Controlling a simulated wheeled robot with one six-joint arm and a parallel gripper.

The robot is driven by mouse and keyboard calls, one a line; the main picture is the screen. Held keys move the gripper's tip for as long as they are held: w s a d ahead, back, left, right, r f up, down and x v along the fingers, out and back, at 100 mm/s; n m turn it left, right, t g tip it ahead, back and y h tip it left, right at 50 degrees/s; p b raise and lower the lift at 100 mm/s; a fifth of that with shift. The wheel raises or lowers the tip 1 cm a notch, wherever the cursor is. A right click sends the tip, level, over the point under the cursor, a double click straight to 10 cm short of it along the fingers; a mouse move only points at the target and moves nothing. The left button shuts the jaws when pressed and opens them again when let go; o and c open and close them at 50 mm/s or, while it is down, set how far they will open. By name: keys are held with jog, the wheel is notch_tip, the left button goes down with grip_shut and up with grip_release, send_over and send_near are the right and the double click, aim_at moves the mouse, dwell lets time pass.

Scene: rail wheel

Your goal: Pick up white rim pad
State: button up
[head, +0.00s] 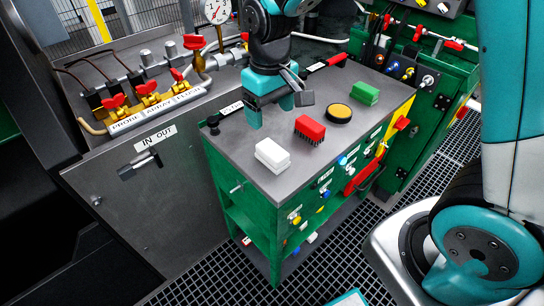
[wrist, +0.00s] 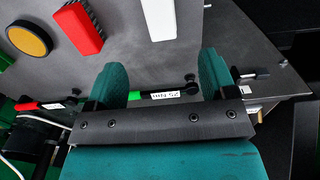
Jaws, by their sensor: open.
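The white rim pad (head: 272,155) is a white block lying near the front-left edge of the grey top of a green cart (head: 300,110). In the wrist view the pad (wrist: 158,18) shows at the top edge, partly cut off by the frame. My gripper (head: 271,112) has teal fingers pointing down, spread apart, behind the pad in the head view. In the wrist view my gripper (wrist: 161,72) is open with nothing between the fingers. The pad lies beyond the fingertips, apart from them.
A red brush-like block (head: 309,130), a yellow-topped black round pad (head: 338,113) and a green block (head: 364,94) lie on the cart top. A red-handled tool (head: 328,63) lies at its back edge. A valve bench (head: 150,130) stands at left.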

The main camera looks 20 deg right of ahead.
aim_at(273, 149)
notch_tip(273, 149, down, 7)
jog(key=shift+r, duration=0.1)
jog(key=f, duration=0.5)
jog(key=shift+s+d+f, duration=0.1)
jog(key=shift+s, duration=0.25)
jog(key=c, duration=1)
